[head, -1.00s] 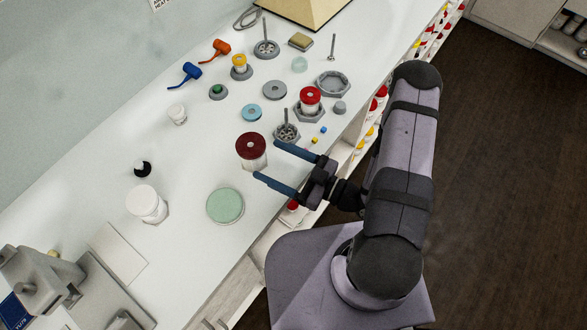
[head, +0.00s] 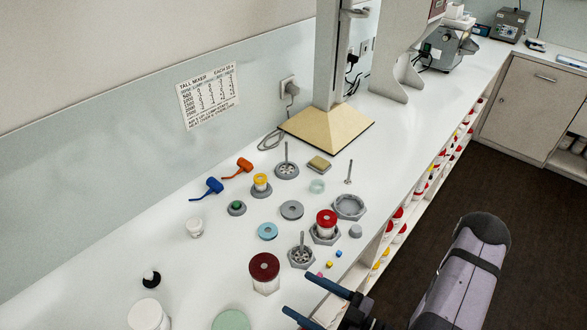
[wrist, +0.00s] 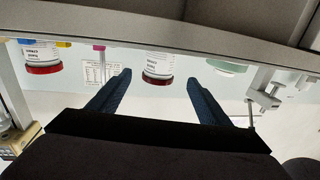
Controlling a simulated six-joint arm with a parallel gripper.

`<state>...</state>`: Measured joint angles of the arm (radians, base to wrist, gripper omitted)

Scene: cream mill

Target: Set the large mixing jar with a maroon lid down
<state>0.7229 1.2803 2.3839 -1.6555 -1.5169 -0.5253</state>
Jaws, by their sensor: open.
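The large mixing jar with a maroon lid (head: 264,267) stands upright on the white bench, near the front edge. Its white labelled body shows below the lid. My gripper (head: 295,293) is open, with its two blue fingers pointing at the jar from the front right. The fingertips are apart from the jar, and nothing is held. In the wrist view, which looks upside down, the jar (wrist: 157,66) shows beyond and between the open fingers (wrist: 161,79).
A red-lidded jar (head: 326,220) sits in a hexagonal holder behind.

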